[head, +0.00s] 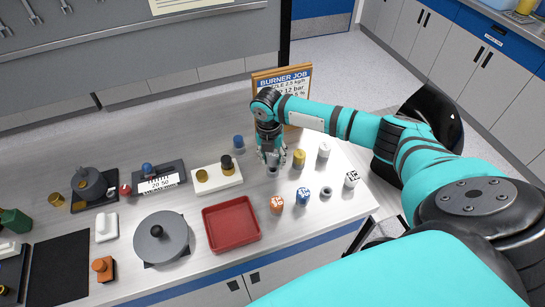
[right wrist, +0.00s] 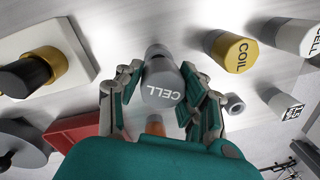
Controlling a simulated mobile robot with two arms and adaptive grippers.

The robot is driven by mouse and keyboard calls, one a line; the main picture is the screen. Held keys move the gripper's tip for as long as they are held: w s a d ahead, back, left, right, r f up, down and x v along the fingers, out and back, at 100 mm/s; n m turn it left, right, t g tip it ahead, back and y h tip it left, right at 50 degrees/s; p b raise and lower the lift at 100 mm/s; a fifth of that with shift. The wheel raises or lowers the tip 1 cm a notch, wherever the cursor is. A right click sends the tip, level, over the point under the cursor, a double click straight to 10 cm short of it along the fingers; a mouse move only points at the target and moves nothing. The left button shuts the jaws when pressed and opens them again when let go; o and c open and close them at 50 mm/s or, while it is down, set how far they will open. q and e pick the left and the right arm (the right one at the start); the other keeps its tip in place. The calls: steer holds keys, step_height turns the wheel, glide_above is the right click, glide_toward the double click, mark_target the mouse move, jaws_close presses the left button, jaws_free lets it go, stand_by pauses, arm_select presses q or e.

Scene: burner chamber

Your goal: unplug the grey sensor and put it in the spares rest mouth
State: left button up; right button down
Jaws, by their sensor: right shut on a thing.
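In the head view the right gripper (head: 272,158) points down near the back right of the bench, shut on the sensor, whose lower end (head: 272,171) shows below the fingers. I cannot tell whether it touches the bench or stands in a socket. A small grey ring with a dark opening (head: 327,192) lies to the right; it also shows in the right wrist view (right wrist: 235,103). I cannot tell which thing is the spares rest mouth. My left gripper is not in view.
Close right stand a gold COIL cylinder (head: 299,159), a white cylinder (head: 323,150) and a white marked block (head: 351,179). Orange (head: 276,204) and blue (head: 303,196) pieces stand in front.

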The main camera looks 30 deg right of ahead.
steer(key=shift+f+b, duration=0.7)
steer(key=shift+f, duration=0.75)
steer(key=c, duration=0.7)
jaws_free()
steer(key=shift+c, duration=0.2)
steer(key=shift+r, duration=0.1)
steer(key=r, duration=1.2)
steer(key=shift+w+a, duration=0.15)
steer(key=shift+a, duration=0.2)
steer(key=shift+f, duration=0.1)
